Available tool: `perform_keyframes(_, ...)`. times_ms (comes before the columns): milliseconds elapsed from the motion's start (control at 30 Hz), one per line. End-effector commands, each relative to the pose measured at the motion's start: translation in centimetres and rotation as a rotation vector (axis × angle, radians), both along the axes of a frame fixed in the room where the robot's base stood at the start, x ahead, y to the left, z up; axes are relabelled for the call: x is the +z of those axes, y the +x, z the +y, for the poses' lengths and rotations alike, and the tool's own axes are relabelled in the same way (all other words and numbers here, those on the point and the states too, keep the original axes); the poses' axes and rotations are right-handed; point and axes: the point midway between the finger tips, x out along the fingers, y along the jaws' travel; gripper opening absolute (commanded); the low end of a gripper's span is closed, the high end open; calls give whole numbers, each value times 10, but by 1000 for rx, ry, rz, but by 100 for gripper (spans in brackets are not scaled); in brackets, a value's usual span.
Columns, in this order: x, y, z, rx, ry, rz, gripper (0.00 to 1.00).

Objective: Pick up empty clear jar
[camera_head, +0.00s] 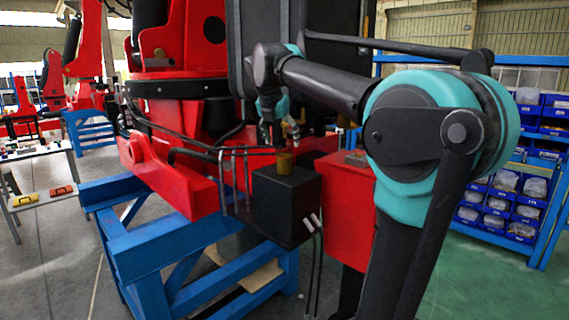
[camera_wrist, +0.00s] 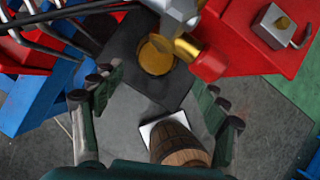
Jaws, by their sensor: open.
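I cannot make out a clear, see-through jar in either view. A small gold-yellow cylinder (camera_head: 285,162) stands upright on top of a black box (camera_head: 284,208); in the wrist view its round top (camera_wrist: 155,55) shows. My gripper (camera_head: 281,138) is just above this cylinder in the head view. In the wrist view my gripper (camera_wrist: 158,92) has its fingers spread wide, with nothing held. The cylinder lies ahead of the fingertips and apart from them. A brown wooden barrel (camera_wrist: 180,145) with a white patch beside it shows lower between the fingers; its height is unclear.
A silver, gold and red fitting (camera_wrist: 192,45) reaches over the box beside the cylinder. A silver block (camera_wrist: 273,23) sits on a red surface at the right. Black hoses (camera_head: 200,150) and a red crane body (camera_head: 165,170) crowd the left. Blue stand beams (camera_head: 165,245) lie below.

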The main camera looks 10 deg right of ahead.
Motion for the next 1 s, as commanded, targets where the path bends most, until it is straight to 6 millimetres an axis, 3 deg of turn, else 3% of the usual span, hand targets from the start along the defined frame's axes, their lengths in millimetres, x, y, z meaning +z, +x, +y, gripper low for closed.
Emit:
perform_keyframes(167, -8, 5, -2, 0, 0, 0, 73)
perform_keyframes(500, -43, 30, -11, -1, 0, 0, 73)
perform_keyframes(800, -48, 32, -12, 0, 0, 0, 73)
perform_keyframes(1000, -48, 32, -12, 0, 0, 0, 51)
